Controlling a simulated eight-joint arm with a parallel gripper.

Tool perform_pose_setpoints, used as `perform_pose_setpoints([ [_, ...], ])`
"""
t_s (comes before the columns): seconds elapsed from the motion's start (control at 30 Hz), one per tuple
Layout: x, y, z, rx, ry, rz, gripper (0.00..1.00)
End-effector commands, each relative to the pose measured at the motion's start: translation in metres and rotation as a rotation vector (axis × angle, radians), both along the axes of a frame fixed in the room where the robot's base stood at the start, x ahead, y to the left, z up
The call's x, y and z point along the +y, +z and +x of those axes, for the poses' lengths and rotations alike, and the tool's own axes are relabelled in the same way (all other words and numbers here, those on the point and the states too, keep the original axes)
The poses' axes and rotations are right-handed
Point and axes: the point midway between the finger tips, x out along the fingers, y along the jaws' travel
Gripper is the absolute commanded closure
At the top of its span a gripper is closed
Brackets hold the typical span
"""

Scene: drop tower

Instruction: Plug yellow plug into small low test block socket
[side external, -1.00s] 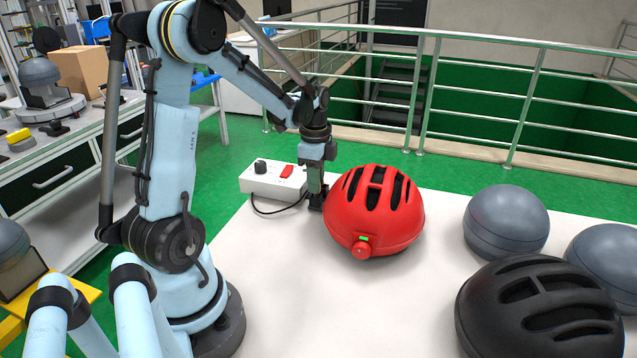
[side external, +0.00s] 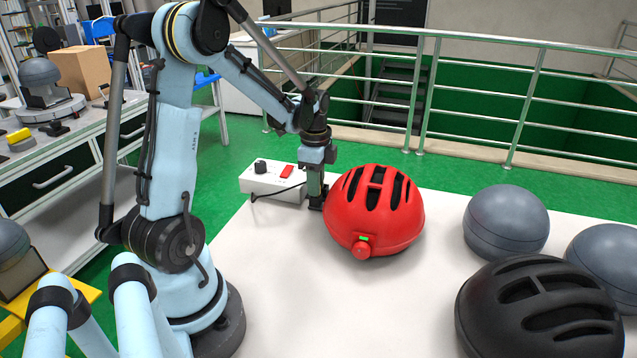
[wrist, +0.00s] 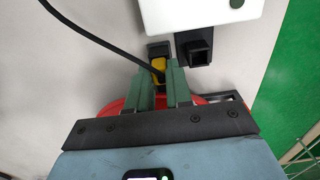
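The yellow plug (wrist: 159,66) shows between the green fingers of my gripper (wrist: 160,75) in the wrist view. The fingers are shut on it, and a black cable runs from it to the upper left. A small dark block lies just past the plug; I cannot tell whether the two touch. A black block with a square opening (wrist: 196,48) stands to the right of the plug, beside the white box. In the side view my gripper (side external: 315,203) points down at table level between the white box and the red helmet; the plug is hidden there.
The white box (side external: 272,183) with a black knob and red switch stands left of my gripper. The red helmet (side external: 375,212) is close on the right. Grey domes (side external: 506,222) and a black helmet (side external: 540,312) stand farther right. The white table's front middle is clear.

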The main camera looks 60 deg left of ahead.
Motion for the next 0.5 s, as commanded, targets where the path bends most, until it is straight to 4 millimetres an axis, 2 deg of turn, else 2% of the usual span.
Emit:
perform_pose_setpoints([
  [0.03,0.0000,0.0001,0.0000,0.000,0.000,0.000,0.72],
  [0.17,0.0001,0.0001,0.0001,0.000,0.000,0.000,0.53],
  [0.5,0.0001,0.0025,0.0001,0.000,0.000,0.000,0.53],
])
